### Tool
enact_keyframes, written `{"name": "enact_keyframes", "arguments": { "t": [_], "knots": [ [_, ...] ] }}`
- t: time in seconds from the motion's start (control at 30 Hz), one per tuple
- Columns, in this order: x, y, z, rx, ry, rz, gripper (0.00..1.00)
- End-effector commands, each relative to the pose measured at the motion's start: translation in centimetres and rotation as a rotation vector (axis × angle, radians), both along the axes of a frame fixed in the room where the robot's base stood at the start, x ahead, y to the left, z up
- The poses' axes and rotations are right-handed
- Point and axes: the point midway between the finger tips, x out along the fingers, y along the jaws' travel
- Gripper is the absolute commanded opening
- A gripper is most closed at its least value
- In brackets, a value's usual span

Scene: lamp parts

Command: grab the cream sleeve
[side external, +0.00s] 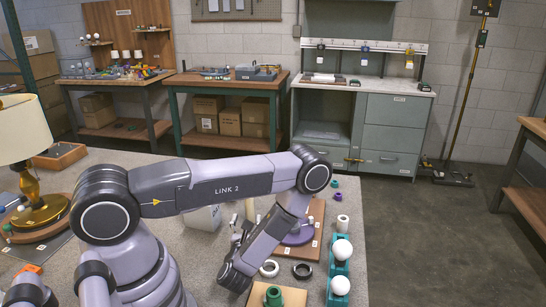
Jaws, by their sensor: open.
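A short, pale cream-white cylinder with a dark open top, which looks like the cream sleeve (342,223), stands upright on the table near its right edge. It is apart from my gripper. My gripper (238,233) is open, left of the wooden board and mostly hidden by my own wrist; I see nothing held in it. Another pale upright piece (250,209) shows just behind my gripper, partly covered by my arm; I cannot tell its full shape.
A purple lamp base (298,237) sits on a wooden board (317,212). A teal rack (339,268) holds two white bulbs at the right edge. A white ring (269,269) and a black ring (303,271) lie in front. A lamp (40,209) stands left.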

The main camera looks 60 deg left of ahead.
Motion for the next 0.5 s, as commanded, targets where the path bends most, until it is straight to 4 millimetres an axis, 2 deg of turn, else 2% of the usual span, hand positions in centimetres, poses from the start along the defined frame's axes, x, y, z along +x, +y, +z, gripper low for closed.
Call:
{"name": "enact_keyframes", "arguments": {
  "t": [0.1, 0.37, 0.5],
  "knots": [
    [1.1, 1.7, 0.1, 0.000, -0.005, 0.007, 0.57],
    [2.3, 3.4, 0.1, 0.002, -0.003, 0.002, 0.57],
    [3.3, 5.1, 0.2, 0.003, -0.007, 0.007, 0.57]
  ]
}}
